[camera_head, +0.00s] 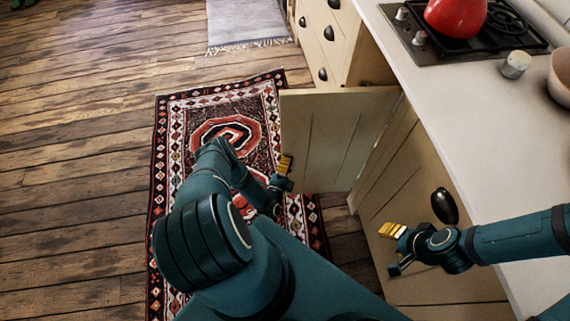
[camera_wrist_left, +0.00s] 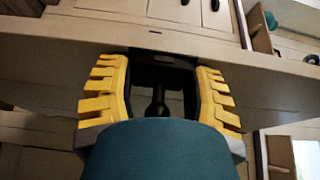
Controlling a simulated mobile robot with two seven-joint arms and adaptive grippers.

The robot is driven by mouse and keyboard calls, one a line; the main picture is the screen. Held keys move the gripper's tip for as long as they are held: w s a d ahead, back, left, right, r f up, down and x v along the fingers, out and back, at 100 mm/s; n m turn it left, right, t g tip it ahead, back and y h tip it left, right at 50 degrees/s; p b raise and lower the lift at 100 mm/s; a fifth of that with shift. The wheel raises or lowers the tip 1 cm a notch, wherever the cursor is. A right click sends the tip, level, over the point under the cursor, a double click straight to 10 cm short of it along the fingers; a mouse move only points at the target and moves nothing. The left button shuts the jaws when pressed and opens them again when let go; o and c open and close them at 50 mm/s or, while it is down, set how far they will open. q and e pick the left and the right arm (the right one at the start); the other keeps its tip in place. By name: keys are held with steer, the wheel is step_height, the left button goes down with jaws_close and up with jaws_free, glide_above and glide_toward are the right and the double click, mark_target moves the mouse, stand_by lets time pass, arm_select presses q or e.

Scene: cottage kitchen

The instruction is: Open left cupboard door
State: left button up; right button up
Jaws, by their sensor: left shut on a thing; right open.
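The left cupboard door (camera_head: 335,140) is a cream plank door, swung well out from the cabinet over the floor. My left gripper (camera_head: 284,168) is at its free edge, on the side facing the rug. In the left wrist view its yellow fingers (camera_wrist_left: 158,92) stand on both sides of a dark handle, shut on it, with the door's pale edge (camera_wrist_left: 270,85) beyond. In the head view the handle is hidden. The right cupboard door (camera_head: 430,285) is closed and has a dark oval knob (camera_head: 445,206). My right gripper (camera_head: 392,232) is open and empty in front of that door.
The pale countertop (camera_head: 490,150) runs along the right, with a hob (camera_head: 480,45) carrying a red kettle (camera_head: 455,15). A drawer unit (camera_head: 325,40) stands beyond the open door. A patterned rug (camera_head: 180,130) lies on the wooden floor, which is clear to the left.

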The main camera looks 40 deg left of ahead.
arm_select(q)
steer(key=shift+s+d, duration=0.1)
steer(key=shift+d, duration=0.05)
stand_by(0.4)
steer(key=o, duration=1.3)
steer(key=shift+o, duration=0.2)
